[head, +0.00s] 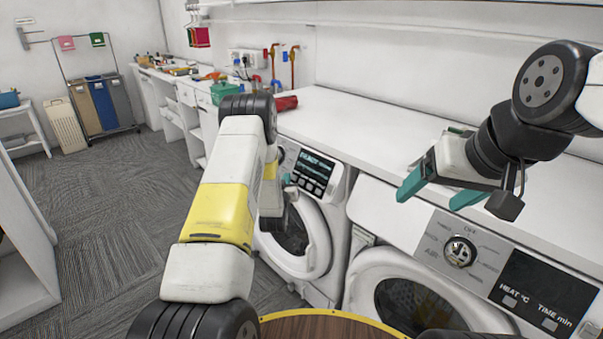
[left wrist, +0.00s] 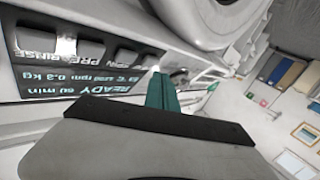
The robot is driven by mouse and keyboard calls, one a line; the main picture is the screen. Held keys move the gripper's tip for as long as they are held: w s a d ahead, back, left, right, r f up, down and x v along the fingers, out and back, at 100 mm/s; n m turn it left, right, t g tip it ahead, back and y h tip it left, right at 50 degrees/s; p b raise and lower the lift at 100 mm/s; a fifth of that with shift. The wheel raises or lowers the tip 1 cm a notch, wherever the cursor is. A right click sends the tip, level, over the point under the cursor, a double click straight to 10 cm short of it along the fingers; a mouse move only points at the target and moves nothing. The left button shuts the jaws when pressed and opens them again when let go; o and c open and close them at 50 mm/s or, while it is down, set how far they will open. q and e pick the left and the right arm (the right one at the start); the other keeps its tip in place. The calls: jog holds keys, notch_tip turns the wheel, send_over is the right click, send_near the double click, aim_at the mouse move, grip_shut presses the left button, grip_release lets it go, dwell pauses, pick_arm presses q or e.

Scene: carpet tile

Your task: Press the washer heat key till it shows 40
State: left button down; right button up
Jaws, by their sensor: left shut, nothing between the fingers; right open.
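The washer (head: 322,226) is the left machine under the counter, with a dark display (head: 313,170) on its front panel. In the left wrist view the display (left wrist: 75,82) appears upside down, with READY, 60 min and PRE-RINSE legible; I cannot read the temperature for certain. A row of grey keys (left wrist: 125,57) runs along the display. My left gripper (head: 287,181) is shut and empty in front of the panel. Its teal fingertips (left wrist: 163,84) look close to the row's end; I cannot tell if they touch. My right gripper (head: 438,192) is open above the right machine.
The right machine (head: 470,255) has a dial and a dark panel marked HEAT °C and TIME min. A white counter (head: 370,138) runs above both machines, with a red object (head: 286,103) and a green box (head: 224,92). Carpet floor (head: 105,215) is clear at left.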

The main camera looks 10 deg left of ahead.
pick_arm(q)
jog(key=shift+w+d+f, duration=0.1)
jog(key=shift+w, duration=0.05)
jog(key=shift+w+d+f, duration=0.1)
jog(key=shift+w+d, duration=0.05)
dwell(0.4)
jog(key=shift+w+d+f, duration=0.15)
jog(key=shift+w+d, duration=0.05)
jog(key=shift+w, duration=0.1)
dwell(0.6)
jog(key=shift+s, duration=0.1)
jog(key=shift+s+a+r, duration=0.35)
jog(key=shift+s+a, duration=0.1)
jog(key=shift+s, duration=0.05)
dwell(0.4)
jog(key=s+a+r, duration=0.2)
jog(key=s, duration=0.1)
jog(key=shift+s+a+r, duration=0.15)
jog(key=shift+s+a, duration=0.1)
jog(key=shift+a, duration=0.1)
dwell(1.2)
